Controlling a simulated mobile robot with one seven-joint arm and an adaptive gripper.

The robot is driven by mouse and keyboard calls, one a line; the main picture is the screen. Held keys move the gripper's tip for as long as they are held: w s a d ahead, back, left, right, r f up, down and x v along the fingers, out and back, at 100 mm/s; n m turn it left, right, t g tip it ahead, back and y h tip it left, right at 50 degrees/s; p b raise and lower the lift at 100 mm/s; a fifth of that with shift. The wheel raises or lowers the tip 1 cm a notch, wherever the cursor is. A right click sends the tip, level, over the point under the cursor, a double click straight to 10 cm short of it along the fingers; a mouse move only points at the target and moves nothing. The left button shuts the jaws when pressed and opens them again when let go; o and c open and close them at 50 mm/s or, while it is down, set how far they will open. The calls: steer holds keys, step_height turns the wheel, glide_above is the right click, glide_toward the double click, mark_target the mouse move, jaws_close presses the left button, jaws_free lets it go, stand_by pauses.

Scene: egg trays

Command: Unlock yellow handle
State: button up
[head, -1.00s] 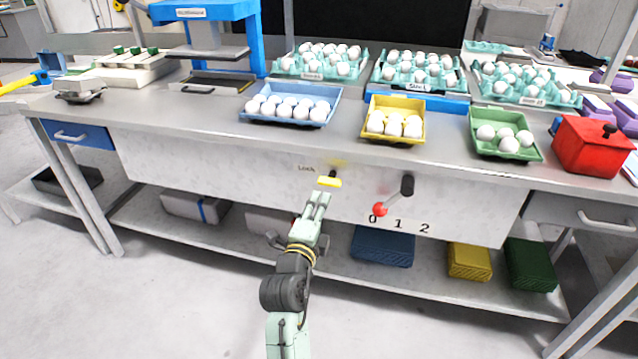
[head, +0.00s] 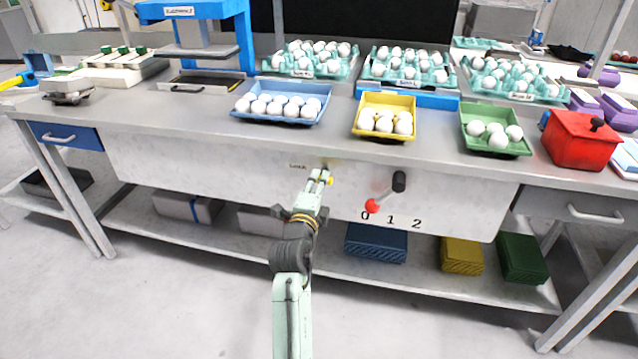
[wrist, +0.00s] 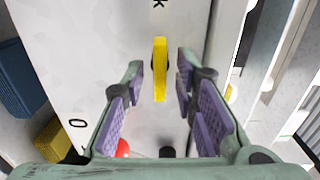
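The yellow handle (head: 330,181) is on the grey front panel of the workbench, beside the "Lock" lettering. In the head view my gripper (head: 321,173) is at the handle and hides most of it. In the wrist view the yellow handle (wrist: 160,70) is a narrow upright bar between the two fingertips of my gripper (wrist: 160,76). The fingers, with purple pads, are open, and a gap shows on each side of the handle. Nothing is gripped.
A red-knobbed lever (head: 374,205) with a 0-1-2 scale is right of my gripper on the same panel. A blue tray (head: 277,118), a yellow tray (head: 385,136) and a green tray (head: 497,150) with eggs stand on the bench above. A lower shelf holds several boxes.

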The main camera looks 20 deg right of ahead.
jaws_close()
steer(key=n+p, duration=0.1)
steer(key=n, duration=0.3)
steer(key=shift+n, duration=0.4)
steer(key=n+p, duration=0.1)
steer(key=n, duration=0.3)
steer(key=shift+n+p, duration=0.4)
